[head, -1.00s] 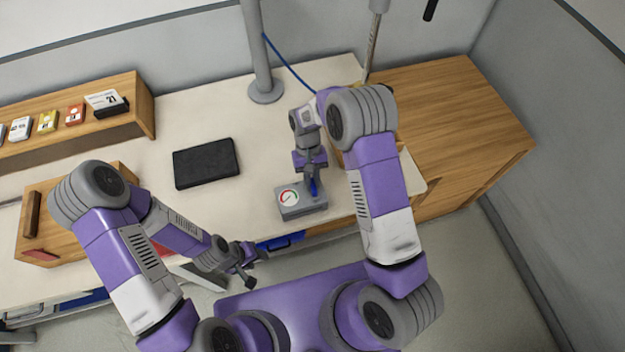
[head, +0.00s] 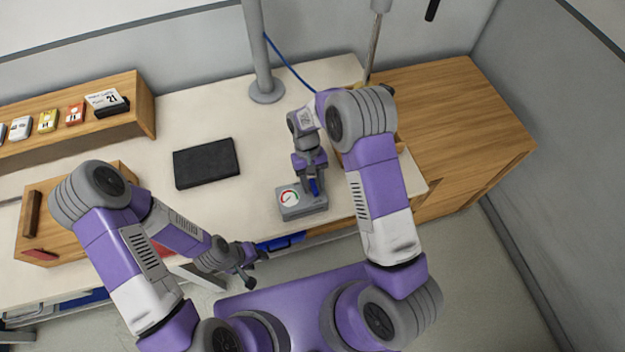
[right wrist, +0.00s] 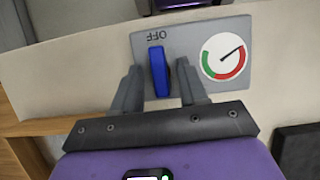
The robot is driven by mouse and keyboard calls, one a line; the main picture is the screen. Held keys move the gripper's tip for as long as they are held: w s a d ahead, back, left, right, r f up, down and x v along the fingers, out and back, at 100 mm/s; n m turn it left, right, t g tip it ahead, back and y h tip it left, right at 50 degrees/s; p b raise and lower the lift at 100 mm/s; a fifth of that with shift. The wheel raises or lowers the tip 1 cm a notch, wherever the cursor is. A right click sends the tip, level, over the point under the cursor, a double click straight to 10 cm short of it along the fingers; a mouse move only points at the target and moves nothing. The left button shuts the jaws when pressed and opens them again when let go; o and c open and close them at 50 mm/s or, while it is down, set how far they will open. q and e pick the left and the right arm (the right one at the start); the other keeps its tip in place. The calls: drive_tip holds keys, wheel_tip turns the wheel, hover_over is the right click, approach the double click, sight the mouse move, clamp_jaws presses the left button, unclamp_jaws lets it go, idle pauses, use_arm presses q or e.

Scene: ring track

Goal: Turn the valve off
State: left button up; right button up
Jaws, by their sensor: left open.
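The valve box (head: 302,212) is a small grey box near the front edge of the table. It has a blue handle (head: 314,187) and a round red-and-green gauge (head: 289,197). In the right wrist view the handle (right wrist: 159,72) lies between my right gripper's fingers (right wrist: 159,85), in line with the upside-down OFF label (right wrist: 157,37). A gap shows on each side of the handle, so the right gripper (head: 312,186) looks open around or just above it. My left gripper (head: 251,271) is open and empty at the table's front edge.
A black flat case (head: 206,163) lies left of the valve box. A grey post (head: 258,50) stands behind it. A wooden shelf (head: 140,100) with small boxes and a calendar is at the left. A wooden surface (head: 450,120) is at the right.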

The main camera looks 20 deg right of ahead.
drive_tip(key=shift+r, duration=0.1)
drive_tip(key=v, duration=0.7)
drive_tip(key=shift+r, duration=0.25)
drive_tip(key=shift+w, duration=0.1)
